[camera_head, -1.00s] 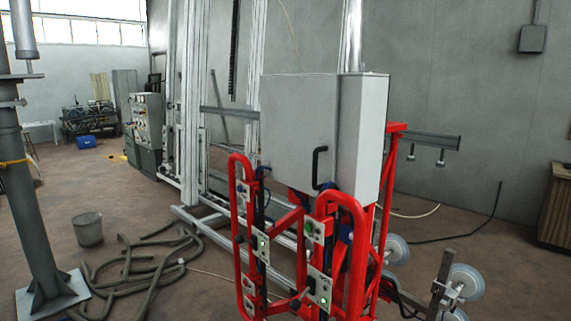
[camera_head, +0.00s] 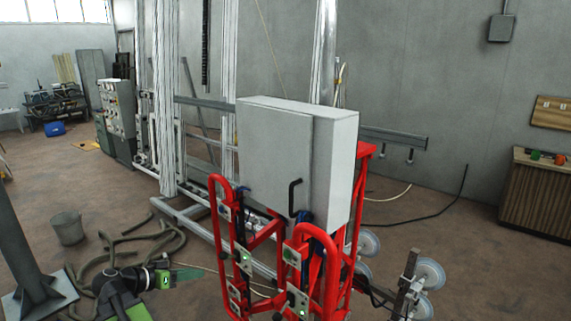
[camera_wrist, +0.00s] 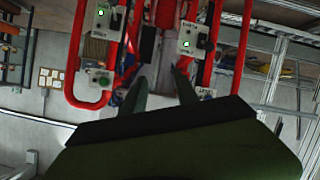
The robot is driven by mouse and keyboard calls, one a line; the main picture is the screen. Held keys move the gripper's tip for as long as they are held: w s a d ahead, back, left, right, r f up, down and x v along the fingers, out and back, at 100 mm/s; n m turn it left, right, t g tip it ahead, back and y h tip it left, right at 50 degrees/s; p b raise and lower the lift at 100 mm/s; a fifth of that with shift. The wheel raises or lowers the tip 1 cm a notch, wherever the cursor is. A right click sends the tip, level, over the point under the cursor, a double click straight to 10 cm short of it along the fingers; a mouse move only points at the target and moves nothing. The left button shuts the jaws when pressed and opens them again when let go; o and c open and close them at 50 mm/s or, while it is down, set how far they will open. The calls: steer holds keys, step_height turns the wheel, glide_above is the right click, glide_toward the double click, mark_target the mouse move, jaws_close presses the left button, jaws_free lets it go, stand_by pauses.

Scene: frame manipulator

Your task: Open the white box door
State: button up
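The white box (camera_head: 335,170) is mounted at the top of a red frame in the head view. Its door (camera_head: 270,155) is a flat pale panel on the front and looks shut or nearly so. A black bar handle (camera_head: 293,198) stands upright near the door's lower right edge. My gripper (camera_head: 200,272) is low at the left, pointing right, well below and left of the handle and apart from it. In the wrist view, which is upside down, my two dark fingers (camera_wrist: 158,77) are spread with nothing clearly between them.
The red tube frame (camera_head: 222,215) with control panels (camera_head: 243,262) stands below the box, close to my gripper. Suction cups (camera_head: 428,273) lie at the right. Hoses (camera_head: 130,245) and a bucket (camera_head: 68,228) are on the floor at left.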

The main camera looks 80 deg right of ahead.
steer(key=s+d+r+m+g+h+p, duration=0.1)
steer(key=s+d+r+m+g+p, duration=0.2)
steer(key=s+r, duration=0.5)
steer(key=s+d+r+m+g+p, duration=0.2)
steer(key=s+d+r+m+g, duration=0.15)
steer(key=s+d+r, duration=0.5)
steer(key=r, duration=0.2)
glide_above(291, 215)
steer(key=shift+d+f+m+t, duration=0.25)
steer(key=shift+d+m, duration=0.15)
steer(key=shift+m, duration=0.05)
jaws_close()
